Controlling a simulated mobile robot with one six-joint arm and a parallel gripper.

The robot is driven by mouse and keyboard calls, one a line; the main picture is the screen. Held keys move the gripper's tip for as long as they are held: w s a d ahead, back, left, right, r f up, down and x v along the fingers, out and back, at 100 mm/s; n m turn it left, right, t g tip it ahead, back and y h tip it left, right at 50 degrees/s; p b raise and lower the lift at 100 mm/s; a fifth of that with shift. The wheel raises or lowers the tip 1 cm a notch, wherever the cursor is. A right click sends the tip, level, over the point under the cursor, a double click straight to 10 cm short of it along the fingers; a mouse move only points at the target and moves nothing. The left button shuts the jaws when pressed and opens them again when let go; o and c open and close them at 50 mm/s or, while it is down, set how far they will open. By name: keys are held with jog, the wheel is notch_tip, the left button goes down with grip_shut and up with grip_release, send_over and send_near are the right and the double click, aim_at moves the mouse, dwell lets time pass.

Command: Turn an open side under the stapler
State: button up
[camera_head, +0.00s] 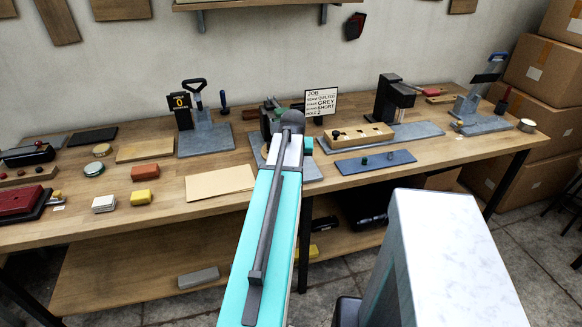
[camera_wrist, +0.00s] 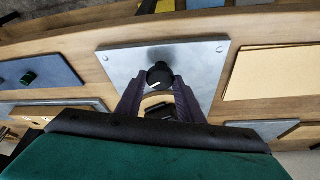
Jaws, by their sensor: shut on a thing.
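My gripper (camera_wrist: 159,88) reaches down over a grey metal plate (camera_wrist: 203,72) with screws at its corners. Its dark fingers close from both sides on a round black knob (camera_wrist: 158,76) with a pale mark, standing above the plate. A tan curved piece (camera_wrist: 155,100) and dark parts show between the fingers; what they belong to is unclear. In the head view my arm hides most of this station, and only an edge of the plate (camera_head: 313,174) shows. I cannot tell for sure which bench device is the stapler, or see an open side.
A sign (camera_head: 321,102) stands behind the station. A lever press (camera_head: 196,108) is to the left and a black upright device (camera_head: 392,100) to the right. A holed wooden block (camera_head: 358,136), blue mat (camera_head: 375,162) and tan sheet (camera_head: 221,182) lie nearby.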

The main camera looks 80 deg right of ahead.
jog(key=n+t, duration=0.1)
jog(key=n, duration=0.2)
jog(key=s+n+t+y, duration=0.1)
jog(key=n, duration=0.2)
jog(key=shift+d+f+b, duration=0.1)
jog(key=shift+d+b, duration=0.1)
jog(key=shift+b, duration=0.1)
jog(key=n, duration=0.3)
jog(key=shift+s+d+t+y+b, duration=0.15)
jog(key=shift+t+y+b, duration=0.15)
jog(key=shift+t+y, duration=0.1)
jog(key=shift+n+y, duration=0.4)
jog(key=shift+n, duration=0.9)
jog(key=shift+t, duration=0.3)
jog(key=o, duration=1)
jog(key=shift+o, duration=0.2)
jog(key=shift+r+b, duration=0.25)
jog(key=shift+b, duration=0.05)
